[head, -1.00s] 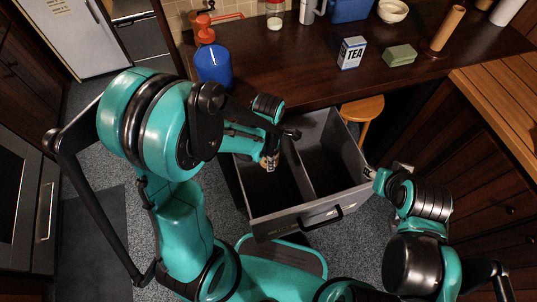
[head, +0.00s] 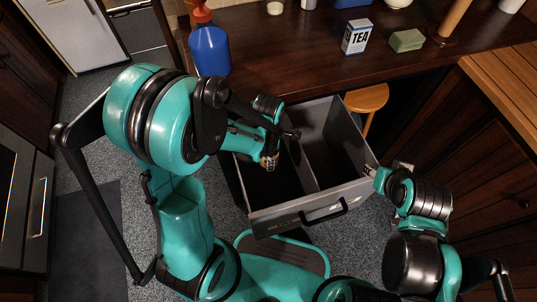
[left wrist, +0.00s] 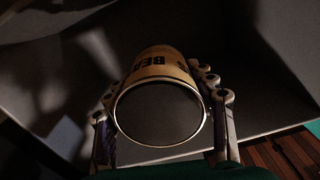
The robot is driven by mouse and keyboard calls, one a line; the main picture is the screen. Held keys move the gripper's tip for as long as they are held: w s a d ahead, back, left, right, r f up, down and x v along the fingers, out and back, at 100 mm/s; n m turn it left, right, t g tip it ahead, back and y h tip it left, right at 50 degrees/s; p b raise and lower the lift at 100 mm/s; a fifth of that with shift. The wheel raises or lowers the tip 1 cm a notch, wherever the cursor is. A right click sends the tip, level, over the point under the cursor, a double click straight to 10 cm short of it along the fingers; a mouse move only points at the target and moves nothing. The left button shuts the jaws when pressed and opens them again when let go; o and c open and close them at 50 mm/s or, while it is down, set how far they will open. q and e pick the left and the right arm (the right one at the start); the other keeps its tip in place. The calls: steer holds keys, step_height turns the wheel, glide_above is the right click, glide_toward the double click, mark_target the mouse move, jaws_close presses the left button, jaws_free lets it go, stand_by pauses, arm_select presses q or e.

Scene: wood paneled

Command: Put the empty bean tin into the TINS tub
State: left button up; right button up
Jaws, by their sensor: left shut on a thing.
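The bean tin (left wrist: 163,62) has a tan label with dark letters. In the left wrist view its open, empty end faces the camera. My left gripper (left wrist: 163,110) is shut around it, a finger on each side. In the head view my left gripper (head: 270,163) points down over the left compartment of a grey two-compartment pull-out bin (head: 312,208), and only a little of the tin shows. The writing on the bin front is too small to read, so I cannot tell which compartment is TINS. My right gripper (head: 378,178) is at the bin's right wall; its fingers are unclear.
A wooden stool (head: 367,99) stands behind the bin. The right compartment (head: 335,150) looks empty.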

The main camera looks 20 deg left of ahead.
arm_select(q)
steer(key=o, duration=1.2)
step_height(320, 180, up, 12)
stand_by(0.4)
steer(key=r+m, duration=0.1)
steer(key=m, duration=0.1)
steer(key=s+a+r+m+t, duration=0.1)
steer(key=m, duration=0.2)
steer(key=s+a+r+m+t, duration=0.1)
steer(key=m, duration=0.1)
steer(key=shift+s+m, duration=0.2)
steer(key=shift+m, duration=0.2)
steer(key=s+a+r+m+t, duration=0.1)
steer(key=m, duration=0.4)
steer(key=s+a+m+t, duration=0.1)
steer(key=m+t, duration=0.1)
steer(key=m, duration=0.3)
steer(key=s+a+r+m+t, duration=0.1)
steer(key=m+t, duration=0.1)
steer(key=m, duration=0.3)
steer(key=shift+s+r, duration=0.25)
steer(key=shift+r, duration=0.05)
